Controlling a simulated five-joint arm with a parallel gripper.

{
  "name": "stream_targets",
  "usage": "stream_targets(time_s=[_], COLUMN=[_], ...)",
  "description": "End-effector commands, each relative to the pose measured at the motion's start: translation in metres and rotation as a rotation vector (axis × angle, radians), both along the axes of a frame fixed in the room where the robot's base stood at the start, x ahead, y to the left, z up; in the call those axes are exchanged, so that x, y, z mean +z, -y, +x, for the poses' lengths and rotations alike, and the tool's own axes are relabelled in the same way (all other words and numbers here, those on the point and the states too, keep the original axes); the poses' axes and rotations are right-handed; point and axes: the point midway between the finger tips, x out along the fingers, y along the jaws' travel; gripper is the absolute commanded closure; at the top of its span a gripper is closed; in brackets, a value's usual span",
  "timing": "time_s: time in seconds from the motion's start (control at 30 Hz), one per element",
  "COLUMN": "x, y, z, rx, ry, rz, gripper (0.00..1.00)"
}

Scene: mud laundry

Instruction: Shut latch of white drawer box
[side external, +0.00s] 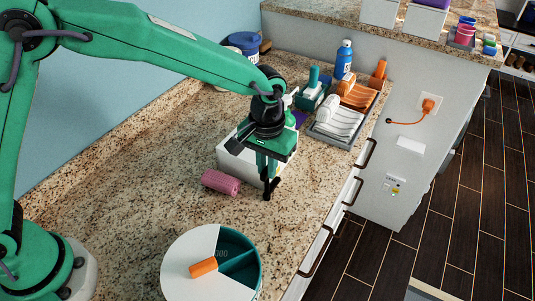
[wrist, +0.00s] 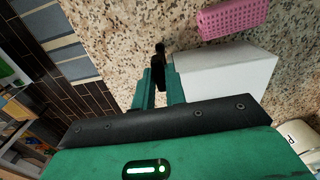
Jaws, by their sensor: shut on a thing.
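The white drawer box (side external: 228,157) stands on the granite counter, partly hidden behind my gripper. It also shows in the wrist view (wrist: 225,80), just right of my fingers. My gripper (side external: 268,182) points down at the front right side of the box. In the wrist view my gripper (wrist: 159,82) has its green fingers close together around a small black piece (wrist: 159,62), which looks like the latch. My fingers hide most of it, so I cannot tell how far the latch is turned.
A grey rack (side external: 338,135) is behind right. The counter's drawer edge is close on the right.

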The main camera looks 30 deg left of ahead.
Motion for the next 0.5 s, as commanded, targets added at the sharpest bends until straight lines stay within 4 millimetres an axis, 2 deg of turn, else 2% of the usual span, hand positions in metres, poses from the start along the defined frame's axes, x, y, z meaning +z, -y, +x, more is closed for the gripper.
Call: stream_targets(time_s=[0.2,0.23,0.3,0.5], x=[0.0018,0.0018,0.0016,0.0008], y=[0.0002,0.0002,0.0001,0.0001], z=[0.0003,0.0003,0.0003,0.0001], rx=[0.002,0.002,0.002,0.000], ry=[0.002,0.002,0.001,0.001], rz=[-0.001,-0.001,-0.001,0.000], gripper=[1.00,0.81,0.68,0.65])
